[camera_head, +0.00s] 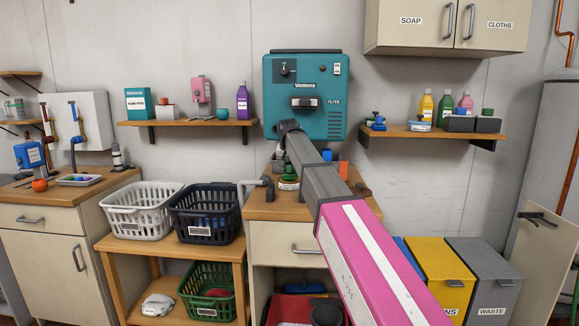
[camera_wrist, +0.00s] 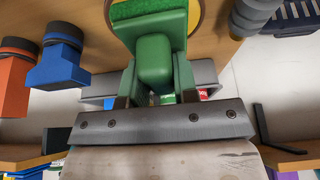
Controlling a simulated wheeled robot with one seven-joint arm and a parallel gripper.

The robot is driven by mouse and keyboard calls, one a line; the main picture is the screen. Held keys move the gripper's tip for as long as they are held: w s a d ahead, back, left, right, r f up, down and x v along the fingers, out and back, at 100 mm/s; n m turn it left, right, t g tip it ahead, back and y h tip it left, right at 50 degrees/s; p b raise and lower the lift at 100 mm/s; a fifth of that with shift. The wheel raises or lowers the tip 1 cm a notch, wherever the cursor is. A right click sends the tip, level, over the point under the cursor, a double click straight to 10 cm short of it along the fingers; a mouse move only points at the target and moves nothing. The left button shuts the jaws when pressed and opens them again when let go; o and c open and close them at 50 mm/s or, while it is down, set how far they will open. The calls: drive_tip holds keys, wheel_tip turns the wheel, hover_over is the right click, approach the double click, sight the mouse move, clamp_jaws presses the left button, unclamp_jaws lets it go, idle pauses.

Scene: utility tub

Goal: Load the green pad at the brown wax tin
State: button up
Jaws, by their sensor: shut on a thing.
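My gripper (camera_wrist: 156,97) is shut on the green pad (camera_wrist: 154,60), holding it by its green block-like grip in the wrist view. The round brown wax tin (camera_wrist: 194,13) shows its yellowish rim at the top edge of the wrist view, partly cut off. The pad's far end lies over the tin; I cannot tell whether they touch. In the head view the tin (camera_head: 288,185) stands on the wooden counter, with the green pad (camera_head: 289,171) at it. My arm hides much of this spot, and my gripper is not clear there.
A grey bent pipe (camera_head: 255,184) stands left of the tin. Orange (camera_wrist: 14,75) and blue (camera_wrist: 58,65) fittings lie left in the wrist view. A teal filter unit (camera_head: 306,95) hangs above the counter (camera_head: 262,209). White (camera_head: 137,213) and dark (camera_head: 204,215) baskets stand to the left.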

sight(289, 163)
drive_tip(key=shift+f, duration=0.5)
idle(1.2)
drive_tip(key=shift+r, duration=0.15)
drive_tip(key=shift+r, duration=3.45)
